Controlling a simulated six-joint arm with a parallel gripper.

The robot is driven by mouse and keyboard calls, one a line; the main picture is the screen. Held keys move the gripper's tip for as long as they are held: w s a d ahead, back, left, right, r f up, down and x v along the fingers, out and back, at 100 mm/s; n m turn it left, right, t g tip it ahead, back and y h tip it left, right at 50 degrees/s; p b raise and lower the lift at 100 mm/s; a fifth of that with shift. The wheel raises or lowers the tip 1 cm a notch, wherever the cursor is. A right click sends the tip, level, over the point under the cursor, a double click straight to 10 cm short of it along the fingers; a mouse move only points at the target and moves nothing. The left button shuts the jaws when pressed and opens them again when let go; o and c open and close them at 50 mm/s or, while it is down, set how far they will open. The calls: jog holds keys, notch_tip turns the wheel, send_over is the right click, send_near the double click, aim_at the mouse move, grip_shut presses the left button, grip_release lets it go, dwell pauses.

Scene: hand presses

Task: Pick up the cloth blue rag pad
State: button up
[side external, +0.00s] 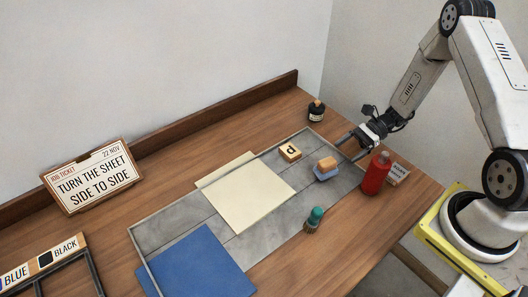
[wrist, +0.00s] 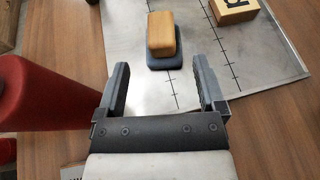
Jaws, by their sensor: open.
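The blue rag pad (side external: 326,175) is a small blue-grey cloth base with a wooden block handle (side external: 327,163) on top. It sits on the grey metal tray near its right end. In the wrist view the pad (wrist: 164,62) lies ahead of my fingertips, with its wooden handle (wrist: 162,34) above it. My gripper (side external: 352,147) is open and empty, just behind and to the right of the pad in the side view. In the wrist view my gripper (wrist: 160,76) has its two fingers spread wide, short of the pad and not touching it.
A red bottle (side external: 375,173) stands close by, left of my fingers in the wrist view (wrist: 30,95). A wooden letter block (side external: 290,152), a green-topped brush (side external: 314,218), a cream sheet (side external: 245,190) and a blue sheet (side external: 200,265) are on the tray (side external: 276,243). An ink jar (side external: 316,111) stands behind.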

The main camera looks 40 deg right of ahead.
aim_at(327, 164)
jog(key=shift+x, duration=1.3)
jog(key=shift+f, duration=0.1)
jog(key=shift+x, duration=2.5)
jog(key=shift+w, duration=0.1)
grip_shut()
jog(key=shift+r, duration=5.05)
